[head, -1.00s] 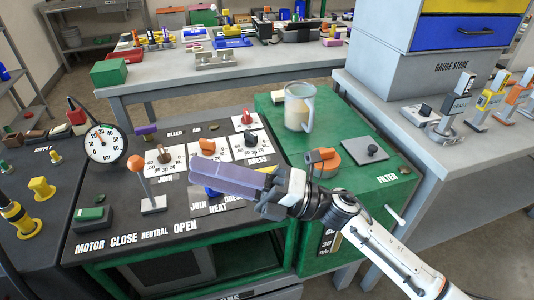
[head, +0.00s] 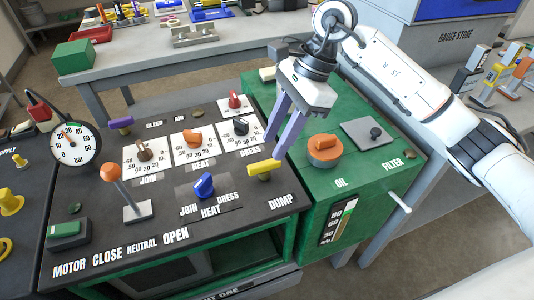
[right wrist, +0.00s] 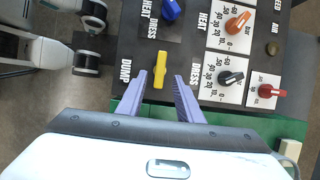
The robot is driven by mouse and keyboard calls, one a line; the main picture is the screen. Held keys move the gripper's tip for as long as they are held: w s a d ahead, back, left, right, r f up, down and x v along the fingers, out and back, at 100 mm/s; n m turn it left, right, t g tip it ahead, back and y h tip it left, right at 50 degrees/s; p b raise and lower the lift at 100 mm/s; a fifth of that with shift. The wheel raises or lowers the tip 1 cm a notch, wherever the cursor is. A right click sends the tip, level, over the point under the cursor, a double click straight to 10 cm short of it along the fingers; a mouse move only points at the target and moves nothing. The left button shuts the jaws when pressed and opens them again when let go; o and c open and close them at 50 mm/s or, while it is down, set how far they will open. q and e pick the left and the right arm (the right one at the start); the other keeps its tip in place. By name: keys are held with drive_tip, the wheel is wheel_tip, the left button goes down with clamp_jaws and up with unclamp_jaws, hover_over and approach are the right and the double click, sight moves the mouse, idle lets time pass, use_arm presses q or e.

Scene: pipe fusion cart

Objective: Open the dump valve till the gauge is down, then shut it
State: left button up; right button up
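The dump valve (head: 264,168) has a yellow bar handle by the DUMP label at the right front of the dark panel. It also shows in the right wrist view (right wrist: 160,67). The round gauge (head: 75,143) stands at the panel's left; its needle points up and to the left, well above zero. My right gripper (head: 276,151) is open, its purple fingers pointing down close to the yellow handle. In the right wrist view (right wrist: 160,75) the handle shows between the fingertips; I cannot tell whether they touch it. My left gripper is not in view.
A blue selector (head: 204,186), an orange-knobbed lever (head: 112,175) and several dials with knobs surround the valve. A black DRESS knob (head: 241,126) stands close behind. An orange oil cap (head: 324,148) sits on the green cabinet to the right.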

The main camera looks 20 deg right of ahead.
sight(265, 163)
drive_tip(key=x, duration=0.5)
drive_tip(key=shift+a+f, duration=0.15)
drive_tip(key=shift+f, duration=0.15)
clamp_jaws()
